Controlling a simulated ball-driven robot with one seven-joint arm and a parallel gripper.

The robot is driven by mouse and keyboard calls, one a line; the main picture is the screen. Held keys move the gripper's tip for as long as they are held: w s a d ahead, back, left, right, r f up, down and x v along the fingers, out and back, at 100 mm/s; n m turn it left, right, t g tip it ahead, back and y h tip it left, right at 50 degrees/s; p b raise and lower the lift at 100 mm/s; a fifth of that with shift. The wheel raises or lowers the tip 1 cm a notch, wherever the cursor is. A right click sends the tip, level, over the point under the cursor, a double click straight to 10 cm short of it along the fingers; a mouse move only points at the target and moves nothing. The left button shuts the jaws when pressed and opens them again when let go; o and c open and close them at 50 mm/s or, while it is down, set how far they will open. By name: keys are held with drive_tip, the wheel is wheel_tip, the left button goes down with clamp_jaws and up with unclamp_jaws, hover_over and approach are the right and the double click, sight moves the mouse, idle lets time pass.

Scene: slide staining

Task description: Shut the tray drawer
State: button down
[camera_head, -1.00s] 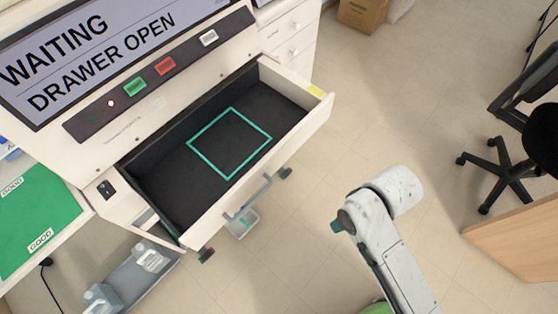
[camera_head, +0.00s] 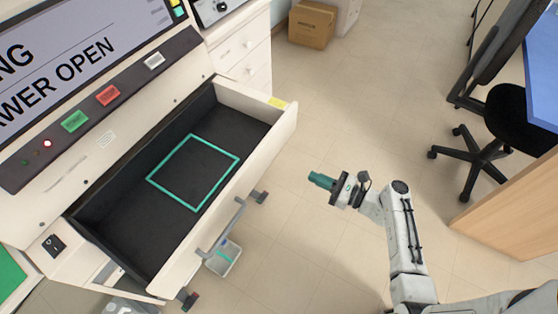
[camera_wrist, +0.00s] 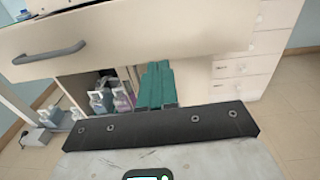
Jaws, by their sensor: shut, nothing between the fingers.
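The tray drawer (camera_head: 240,185) of the staining machine is pulled out in the head view. Its dark floor is empty apart from a teal square outline (camera_head: 193,172). The drawer's grey bar handle (camera_head: 222,228) is on its front face and also shows in the wrist view (camera_wrist: 48,54). My gripper (camera_head: 322,181) is right of the drawer front, apart from it, with teal fingers pointing toward the drawer. In the wrist view the fingers (camera_wrist: 156,84) are together and empty, below the drawer front (camera_wrist: 140,35) and right of the handle.
The machine's screen (camera_head: 70,50) reads drawer open, above green (camera_head: 75,121) and red (camera_head: 108,96) buttons. A white drawer cabinet (camera_head: 243,48) stands beyond the machine. An office chair (camera_head: 500,125) and wooden desk (camera_head: 510,205) are at right. The floor between is clear.

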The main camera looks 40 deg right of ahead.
approach(269, 154)
drive_tip(key=shift+m, duration=0.3)
drive_tip(key=x, duration=0.6)
drive_tip(key=shift+w+p, duration=0.35)
drive_tip(key=shift+w, duration=0.05)
drive_tip(key=shift+w+a, duration=0.1)
drive_tip(key=shift+w, duration=0.05)
drive_tip(key=b+x, duration=0.5)
drive_tip(key=x, duration=0.5)
drive_tip(key=b+x, duration=0.5)
drive_tip(key=x, duration=0.6)
drive_tip(key=shift+w+f+b, duration=0.1)
drive_tip(key=shift+w+b, duration=0.2)
drive_tip(key=shift+w, duration=0.45)
drive_tip(key=shift+w+r, duration=0.25)
drive_tip(key=shift+r, duration=0.15)
drive_tip(key=shift+a, duration=0.1)
